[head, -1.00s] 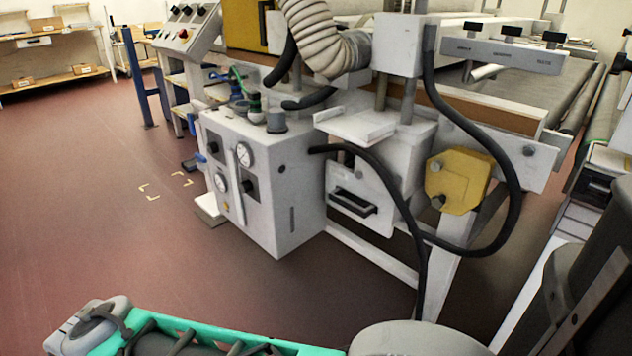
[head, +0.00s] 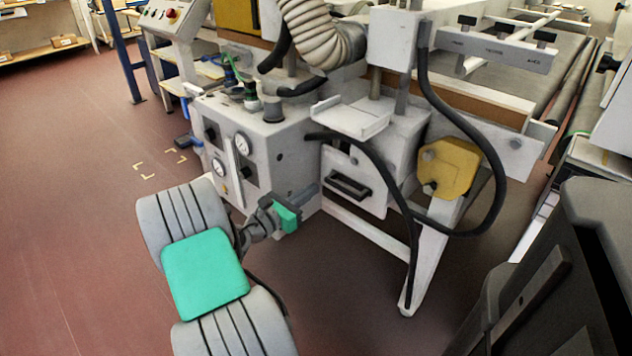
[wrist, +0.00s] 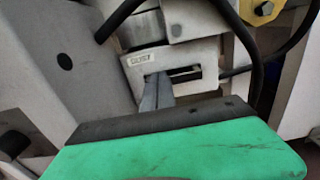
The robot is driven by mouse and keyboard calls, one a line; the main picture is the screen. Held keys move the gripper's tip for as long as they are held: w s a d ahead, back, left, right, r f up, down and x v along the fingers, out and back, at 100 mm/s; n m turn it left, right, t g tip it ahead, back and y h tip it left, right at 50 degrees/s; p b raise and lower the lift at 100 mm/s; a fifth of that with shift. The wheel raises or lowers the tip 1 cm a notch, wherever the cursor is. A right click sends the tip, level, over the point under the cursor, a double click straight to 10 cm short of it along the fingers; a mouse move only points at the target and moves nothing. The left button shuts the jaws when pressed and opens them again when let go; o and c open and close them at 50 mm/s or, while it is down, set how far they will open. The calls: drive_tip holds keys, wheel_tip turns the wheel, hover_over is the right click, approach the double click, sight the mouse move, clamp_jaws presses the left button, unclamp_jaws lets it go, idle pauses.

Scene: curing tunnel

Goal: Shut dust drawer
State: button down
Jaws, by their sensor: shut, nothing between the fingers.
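The dust drawer (head: 372,205) has a pale front with a dark bar handle (head: 350,186), under the pale housing of the machine. In the wrist view the drawer front (wrist: 135,77) carries a label reading DUST, and its dark handle (wrist: 186,76) shows. I cannot tell how far the drawer stands out. My gripper (head: 312,190) is shut and empty, to the left of the drawer in the head view and pointing towards it. In the wrist view the closed fingers (wrist: 158,78) overlap the left end of the handle; contact cannot be told.
A grey gauge box (head: 262,160) stands left of the drawer. A black hose (head: 395,185) arches past the drawer's right side, near a yellow cover (head: 448,168). A pale support leg (head: 425,255) stands below. The floor at left is open.

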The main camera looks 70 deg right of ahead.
sight(346, 166)
drive_tip(key=b+x, duration=0.1)
drive_tip(key=x, duration=0.4)
drive_tip(key=b+x, duration=0.2)
drive_tip(key=x, duration=0.4)
drive_tip(key=shift+s+d+f, duration=0.2)
drive_tip(key=shift+s+d+r+b, duration=0.15)
drive_tip(key=shift+d+b, duration=0.15)
drive_tip(key=shift+d, duration=0.15)
